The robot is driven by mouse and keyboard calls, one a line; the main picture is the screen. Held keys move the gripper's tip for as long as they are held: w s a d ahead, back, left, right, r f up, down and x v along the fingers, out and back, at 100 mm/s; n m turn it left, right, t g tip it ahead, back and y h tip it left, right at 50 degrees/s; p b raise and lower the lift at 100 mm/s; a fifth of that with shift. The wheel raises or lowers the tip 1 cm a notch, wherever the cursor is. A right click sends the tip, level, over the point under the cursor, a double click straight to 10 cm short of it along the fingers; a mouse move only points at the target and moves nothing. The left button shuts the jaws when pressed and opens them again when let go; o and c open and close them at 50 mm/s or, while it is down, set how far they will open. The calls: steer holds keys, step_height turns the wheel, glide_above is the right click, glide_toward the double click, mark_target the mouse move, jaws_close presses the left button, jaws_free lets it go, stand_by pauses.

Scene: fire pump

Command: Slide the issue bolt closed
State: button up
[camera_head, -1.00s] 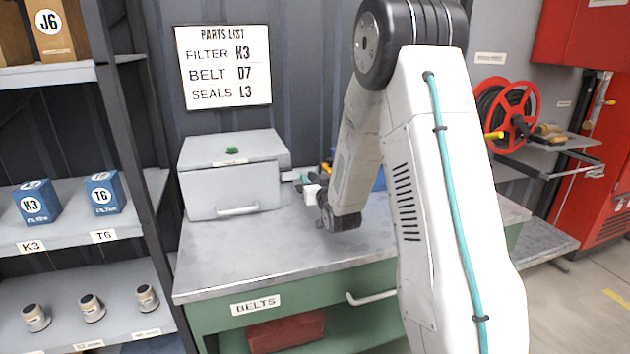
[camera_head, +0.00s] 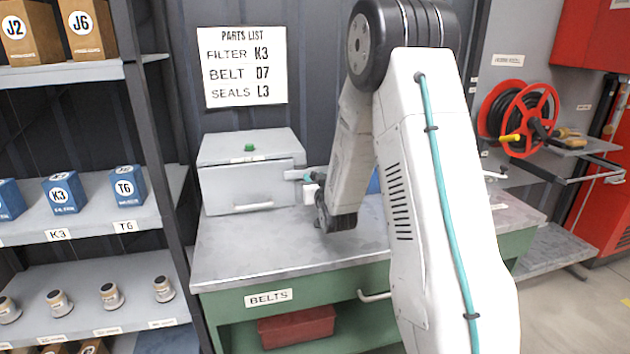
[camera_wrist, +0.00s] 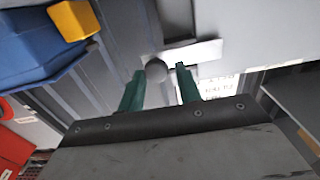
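The issue bolt shows in the wrist view as a dark round knob (camera_wrist: 156,70) beside a pale plate on a grey box. In the head view, the grey box (camera_head: 250,172) stands on the bench, with a light grey bolt part (camera_head: 296,174) sticking out at its right side. My gripper (camera_wrist: 161,72) has its two green fingers apart, with the knob between their tips. The left finger is close to the knob and a small gap shows at the right; contact is unclear. The gripper also shows in the head view (camera_head: 308,177), small and partly hidden by my arm.
The bench top (camera_head: 255,250) is clear in front of the box. A shelf rack (camera_head: 90,215) with filters and seals stands at left. A blue bin (camera_wrist: 35,50) with a yellow part is near the gripper in the wrist view. A red hose reel (camera_head: 520,115) is at right.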

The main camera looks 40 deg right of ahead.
steer(key=shift+o, duration=0.8)
steer(key=shift+a, duration=0.2)
steer(key=shift+d, duration=0.1)
steer(key=shift+s, duration=0.35)
steer(key=v, duration=0.7)
